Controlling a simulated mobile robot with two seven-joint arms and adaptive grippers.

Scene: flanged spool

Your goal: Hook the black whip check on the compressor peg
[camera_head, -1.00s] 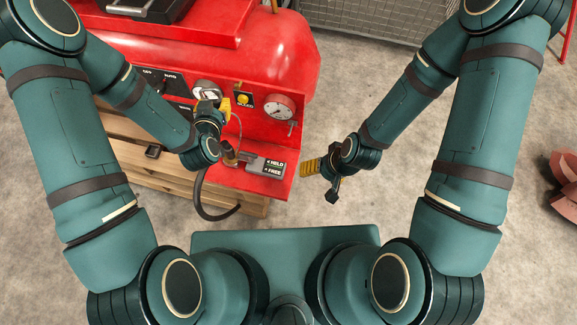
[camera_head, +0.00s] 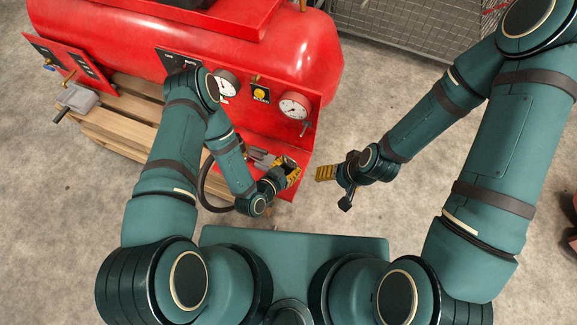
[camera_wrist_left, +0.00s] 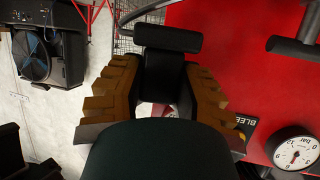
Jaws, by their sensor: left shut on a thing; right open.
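My left gripper (camera_head: 289,172) is by the front right corner of the red compressor (camera_head: 290,55). Its yellow fingers are shut on a dark piece, which I take for the black whip check (camera_head: 289,162). In the left wrist view this piece (camera_wrist_left: 168,42) has a black crossbar end and stands between the two fingers (camera_wrist_left: 165,100). A black hose (camera_head: 204,192) loops beside the left forearm; where it ends is hidden. I cannot make out the peg for certain. My right gripper (camera_head: 325,172) is open and empty, to the right of the compressor and apart from it.
A grey fitting (camera_head: 262,157) lies behind my left gripper. Wooden pallet boards (camera_head: 120,130) are under the compressor. A wire mesh fence (camera_head: 400,30) stands behind.

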